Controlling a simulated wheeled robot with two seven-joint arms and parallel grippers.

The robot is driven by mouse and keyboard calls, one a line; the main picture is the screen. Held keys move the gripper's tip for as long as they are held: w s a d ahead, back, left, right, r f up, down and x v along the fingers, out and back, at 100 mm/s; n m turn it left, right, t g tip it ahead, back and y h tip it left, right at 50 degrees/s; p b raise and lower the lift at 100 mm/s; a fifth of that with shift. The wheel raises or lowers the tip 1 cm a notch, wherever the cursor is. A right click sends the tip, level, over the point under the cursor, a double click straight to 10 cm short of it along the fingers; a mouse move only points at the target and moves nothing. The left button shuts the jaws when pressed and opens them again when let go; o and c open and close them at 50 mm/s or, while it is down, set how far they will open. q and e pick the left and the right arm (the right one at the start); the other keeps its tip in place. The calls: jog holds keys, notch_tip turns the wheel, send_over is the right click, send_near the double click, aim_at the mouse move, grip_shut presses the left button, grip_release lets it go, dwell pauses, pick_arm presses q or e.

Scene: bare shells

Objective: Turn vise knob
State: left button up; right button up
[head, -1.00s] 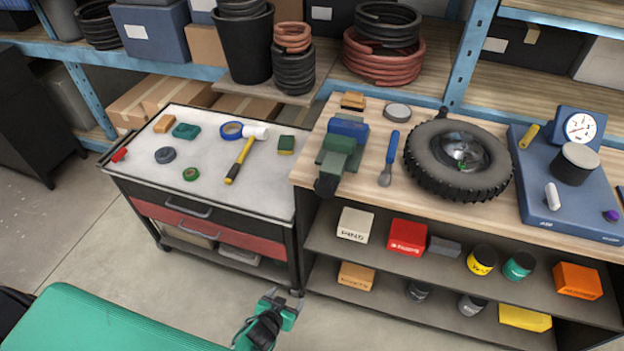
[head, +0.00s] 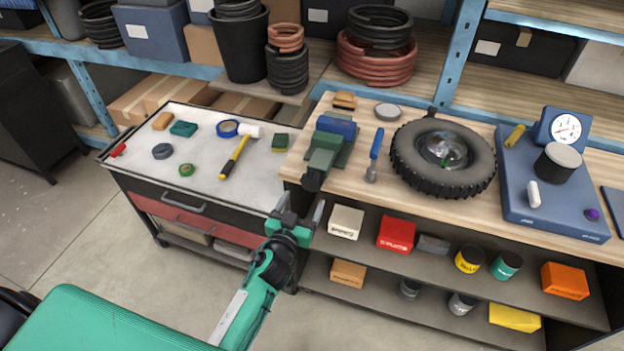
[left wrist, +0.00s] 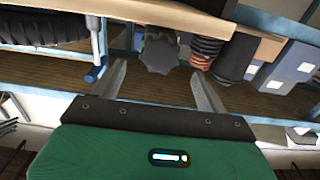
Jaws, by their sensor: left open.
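The vise (head: 325,155) is green with a blue block at its jaws, and stands at the left end of the wooden workbench. Its dark round knob (head: 313,180) faces the front edge of the bench. In the left wrist view the lobed grey knob (left wrist: 159,54) shows centred between my fingers, apparently beyond their tips. My left gripper (head: 301,207) is open and empty, just below and in front of the knob, with its fingers pointing up toward it. It also shows in the left wrist view (left wrist: 159,72). My right gripper is in neither view.
A blue-handled tool (head: 375,150) and a tyre (head: 443,158) lie right of the vise. A tool cart (head: 205,165) with tape rolls and a hammer stands left. The bench's lower shelves (head: 425,262) hold boxes and cans. Open floor lies at the lower left.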

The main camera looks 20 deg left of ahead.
aim_at(310, 186)
pick_arm(q)
jog(key=w+p, duration=0.1)
jog(key=w, duration=0.7)
jog(key=shift+w+d, duration=0.1)
jog(key=c, duration=1)
